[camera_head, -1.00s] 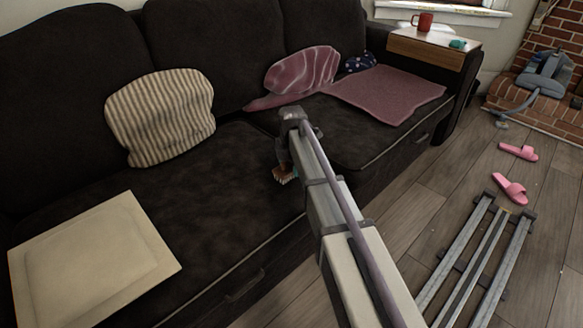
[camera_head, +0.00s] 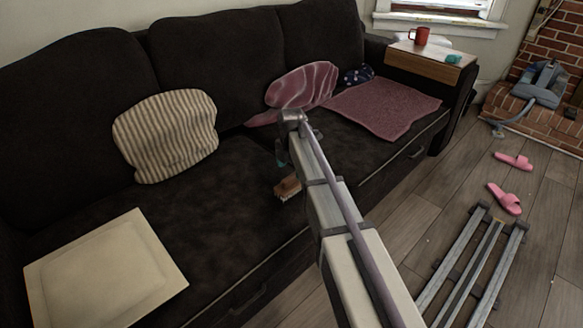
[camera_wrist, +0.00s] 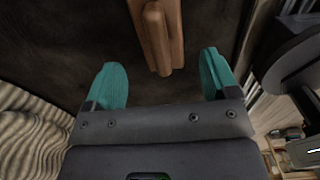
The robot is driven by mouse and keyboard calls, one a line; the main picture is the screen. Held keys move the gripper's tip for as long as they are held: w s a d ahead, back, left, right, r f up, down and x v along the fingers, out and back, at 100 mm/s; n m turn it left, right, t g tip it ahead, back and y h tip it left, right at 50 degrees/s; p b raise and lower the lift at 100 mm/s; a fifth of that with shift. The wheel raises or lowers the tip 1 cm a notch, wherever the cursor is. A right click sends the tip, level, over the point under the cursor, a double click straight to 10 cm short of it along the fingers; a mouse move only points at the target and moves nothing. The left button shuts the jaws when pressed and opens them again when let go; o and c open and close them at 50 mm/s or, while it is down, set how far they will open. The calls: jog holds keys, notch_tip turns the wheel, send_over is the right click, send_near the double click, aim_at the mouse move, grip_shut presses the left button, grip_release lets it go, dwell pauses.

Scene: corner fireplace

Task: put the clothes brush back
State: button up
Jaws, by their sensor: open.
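The clothes brush (camera_head: 288,188) lies on the dark sofa seat, just left of my arm, with its brown wooden back and pale bristles partly showing in the head view. In the wrist view its wooden handle (camera_wrist: 157,35) comes down from the top edge, and its end lies between the teal fingertips with a gap on each side. My gripper (camera_wrist: 160,62) is open and empty. In the head view my gripper (camera_head: 281,153) shows only a little teal beside the arm, just above the brush in the picture. How high it is above the seat I cannot tell.
A striped cushion (camera_head: 168,135) and a cream square board (camera_head: 105,272) are on the sofa at left. A pink cushion (camera_head: 303,86) and pink cloth (camera_head: 383,107) lie behind my arm. A side table (camera_head: 430,62) holds a red mug (camera_head: 419,36). Pink slippers (camera_head: 504,198) lie on the floor.

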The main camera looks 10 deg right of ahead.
aim_at(292, 177)
notch_tip(292, 177, up, 6)
jog(key=p, duration=0.3)
jog(key=shift+f, duration=0.25)
jog(key=shift+s+f, duration=0.2)
jog(key=shift+s, duration=0.15)
jog(key=s+m, duration=2.4)
jog(key=s, duration=0.3)
notch_tip(292, 177, up, 34)
jog(key=p, duration=3.3)
jog(key=shift+w+f, duration=0.25)
jog(key=shift+w, duration=0.1)
